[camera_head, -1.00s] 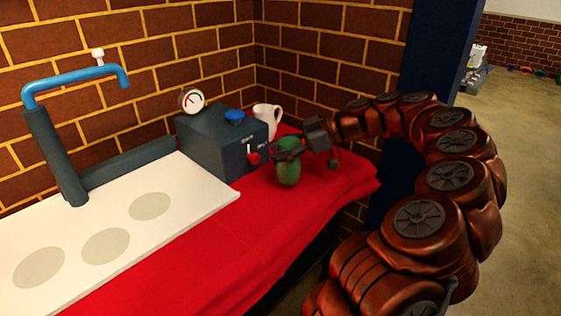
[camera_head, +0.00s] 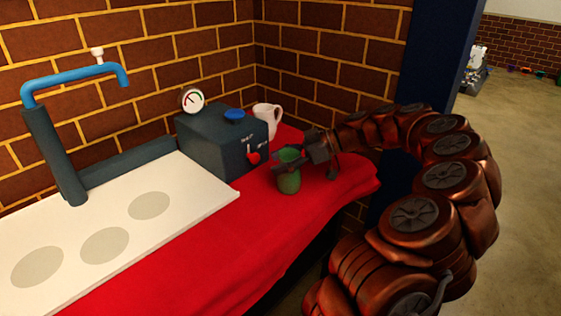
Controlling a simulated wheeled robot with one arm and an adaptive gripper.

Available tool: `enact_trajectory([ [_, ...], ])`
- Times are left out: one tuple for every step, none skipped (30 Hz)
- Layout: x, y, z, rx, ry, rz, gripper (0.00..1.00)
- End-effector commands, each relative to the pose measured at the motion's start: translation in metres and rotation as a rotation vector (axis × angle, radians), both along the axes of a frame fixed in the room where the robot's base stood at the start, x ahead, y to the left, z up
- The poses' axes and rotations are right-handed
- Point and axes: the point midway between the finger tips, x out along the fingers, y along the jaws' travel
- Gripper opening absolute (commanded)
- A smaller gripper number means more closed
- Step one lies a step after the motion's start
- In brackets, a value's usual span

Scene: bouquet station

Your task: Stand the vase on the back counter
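The green vase (camera_head: 289,183) is upright over the red-covered counter (camera_head: 225,230), near its right end. Its open rim shows at the top. My gripper (camera_head: 287,165) reaches in from the right and is shut on the vase just below the rim, with a dark finger crossing its front. The far finger is mostly hidden. The base of the vase is at or very close to the red cloth; I cannot tell if it touches.
A grey box (camera_head: 220,145) with a red lever, blue knob and gauge (camera_head: 192,100) stands left of the vase. A white mug (camera_head: 268,120) is behind. A white board (camera_head: 75,255) and blue tap (camera_head: 75,78) are left. Red cloth is clear in front.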

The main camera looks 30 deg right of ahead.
Motion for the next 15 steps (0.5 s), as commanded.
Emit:
enact_trajectory([
  [0.0000, 0.0000, 0.0002, 0.000, 0.000, 0.000, 0.69],
  [0.0000, 0.0000, 0.0001, 0.000, 0.000, 0.000, 0.72],
  [0.0000, 0.0000, 0.0001, 0.000, 0.000, 0.000, 0.76],
  [0.0000, 0.0000, 0.0001, 0.000, 0.000, 0.000, 0.79],
  [0.0000, 0.0000, 0.0001, 0.000, 0.000, 0.000, 0.80],
  [0.0000, 0.0000, 0.0001, 0.000, 0.000, 0.000, 0.80],
  [0.0000, 0.0000, 0.0001, 0.000, 0.000, 0.000, 0.80],
  [0.0000, 0.0000, 0.0001, 0.000, 0.000, 0.000, 0.80],
  [0.0000, 0.0000, 0.0001, 0.000, 0.000, 0.000, 0.80],
  [0.0000, 0.0000, 0.0001, 0.000, 0.000, 0.000, 0.80],
  [0.0000, 0.0000, 0.0001, 0.000, 0.000, 0.000, 0.80],
  [0.0000, 0.0001, 0.0002, 0.000, 0.000, 0.000, 0.80],
  [0.0000, 0.0000, 0.0003, 0.000, 0.000, 0.000, 0.80],
  [0.0000, 0.0000, 0.0008, 0.000, 0.000, 0.000, 0.80],
  [0.0000, 0.0000, 0.0015, 0.000, 0.001, 0.000, 0.80],
])
